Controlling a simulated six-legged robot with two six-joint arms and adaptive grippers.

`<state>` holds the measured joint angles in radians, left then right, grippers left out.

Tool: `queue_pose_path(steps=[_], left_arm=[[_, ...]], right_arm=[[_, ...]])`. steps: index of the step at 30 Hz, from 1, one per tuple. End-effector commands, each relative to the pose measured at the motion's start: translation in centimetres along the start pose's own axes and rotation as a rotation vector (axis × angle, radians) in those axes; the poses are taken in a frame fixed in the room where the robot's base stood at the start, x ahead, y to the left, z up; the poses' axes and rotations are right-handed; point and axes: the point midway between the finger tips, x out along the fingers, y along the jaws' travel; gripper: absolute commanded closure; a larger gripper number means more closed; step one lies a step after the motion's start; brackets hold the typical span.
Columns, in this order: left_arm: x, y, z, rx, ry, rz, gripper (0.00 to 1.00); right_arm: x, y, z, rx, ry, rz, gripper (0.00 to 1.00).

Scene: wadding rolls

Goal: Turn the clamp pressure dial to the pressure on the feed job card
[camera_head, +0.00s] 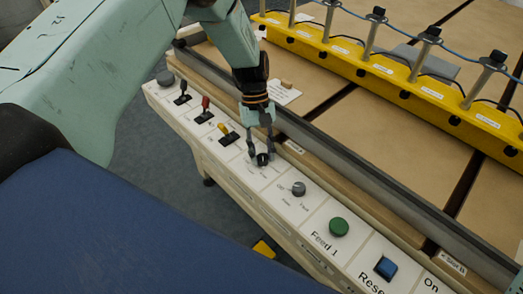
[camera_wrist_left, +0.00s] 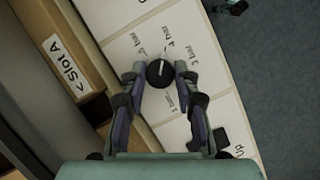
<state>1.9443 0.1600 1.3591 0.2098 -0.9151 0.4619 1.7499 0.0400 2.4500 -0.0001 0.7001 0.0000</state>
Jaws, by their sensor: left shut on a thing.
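My left gripper (camera_head: 262,155) reaches down onto the control panel, its two fingers closed on either side of a small black dial (camera_head: 263,160). In the left wrist view the dial (camera_wrist_left: 160,74) sits between the fingertips of the left gripper (camera_wrist_left: 160,78). Small "bar" labels ring it, and a pale pointer mark shows on its upper edge, toward the labels. The exact setting is too small to read surely. A white card (camera_head: 284,93) lies on the table behind the gripper; its writing is unreadable. My right gripper is not in view.
The panel also carries black, red (camera_head: 205,106) and yellow levers, a grey knob (camera_head: 299,188), a green Feed 1 button (camera_head: 339,227) and a blue button (camera_head: 386,267). A metal rail (camera_head: 345,170) runs behind it. A yellow beam (camera_head: 380,70) with several posts crosses the table.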

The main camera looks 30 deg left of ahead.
Motion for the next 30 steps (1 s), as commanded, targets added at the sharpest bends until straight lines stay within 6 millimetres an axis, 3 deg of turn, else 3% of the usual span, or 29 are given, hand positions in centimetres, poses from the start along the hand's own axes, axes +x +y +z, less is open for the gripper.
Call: queue_pose_path(steps=[19, 20, 27, 30], left_arm=[[0.25, -0.10, 0.13, 0.043, -0.004, -0.022, 1.00], [0.25, -0.10, 0.13, 0.043, -0.004, -0.022, 0.67], [0.13, -0.03, 0.07, 0.043, -0.002, -0.020, 0.47], [0.10, -0.02, 0.05, 0.042, -0.001, -0.019, 0.47]], right_arm=[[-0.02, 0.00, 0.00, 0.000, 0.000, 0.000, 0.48], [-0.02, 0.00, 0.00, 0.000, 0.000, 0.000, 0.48], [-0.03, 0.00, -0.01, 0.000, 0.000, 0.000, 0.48], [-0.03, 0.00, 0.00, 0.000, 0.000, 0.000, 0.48]])
